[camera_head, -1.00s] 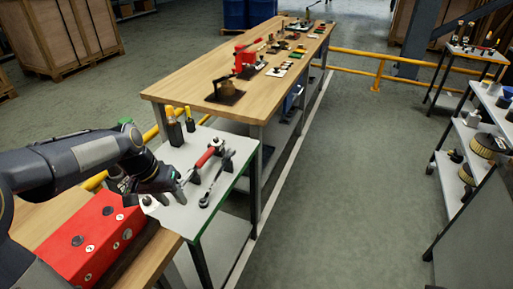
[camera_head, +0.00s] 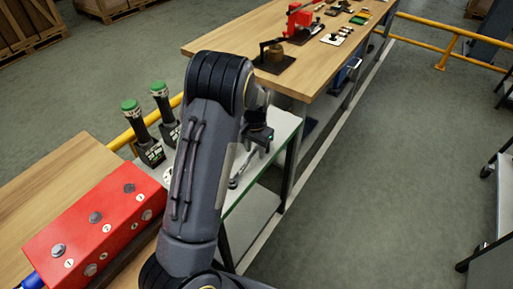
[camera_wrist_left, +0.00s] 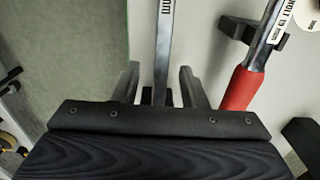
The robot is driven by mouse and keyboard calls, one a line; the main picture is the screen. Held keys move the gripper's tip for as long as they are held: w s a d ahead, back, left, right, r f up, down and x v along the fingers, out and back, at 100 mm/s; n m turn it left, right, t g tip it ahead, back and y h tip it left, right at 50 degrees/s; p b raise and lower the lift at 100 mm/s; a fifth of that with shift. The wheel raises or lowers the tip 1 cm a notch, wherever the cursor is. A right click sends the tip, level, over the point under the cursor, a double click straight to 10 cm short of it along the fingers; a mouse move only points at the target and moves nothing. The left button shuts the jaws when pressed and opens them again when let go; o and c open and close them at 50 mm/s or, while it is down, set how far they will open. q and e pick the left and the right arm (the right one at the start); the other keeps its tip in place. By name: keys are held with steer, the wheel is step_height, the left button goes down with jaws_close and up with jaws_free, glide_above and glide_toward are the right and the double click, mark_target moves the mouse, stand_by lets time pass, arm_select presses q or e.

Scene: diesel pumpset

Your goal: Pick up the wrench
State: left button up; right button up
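The silver wrench (camera_head: 238,177) lies on the light-topped side table, with its lower end showing to the right of my left arm in the head view. In the left wrist view its straight shank (camera_wrist_left: 163,40) runs down between my fingers. My left gripper (camera_wrist_left: 160,85) is open, with one finger on each side of the shank and gaps visible. In the head view my left gripper (camera_head: 257,137) is at the wrench's far end, and its fingertips are hard to make out. A red-handled tool (camera_wrist_left: 243,88) lies beside the wrench in the wrist view. My right gripper is not in view.
A red control box (camera_head: 95,228) sits on the wooden bench at left. Two green-topped black tools (camera_head: 145,135) stand near it. A long wooden workbench (camera_head: 225,43) stands behind, bearing several parts. My arm hides part of the side table.

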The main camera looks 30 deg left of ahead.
arm_select(q)
steer(key=shift+f, duration=0.7)
jaws_close()
steer(key=shift+r, duration=0.1)
stand_by(0.8)
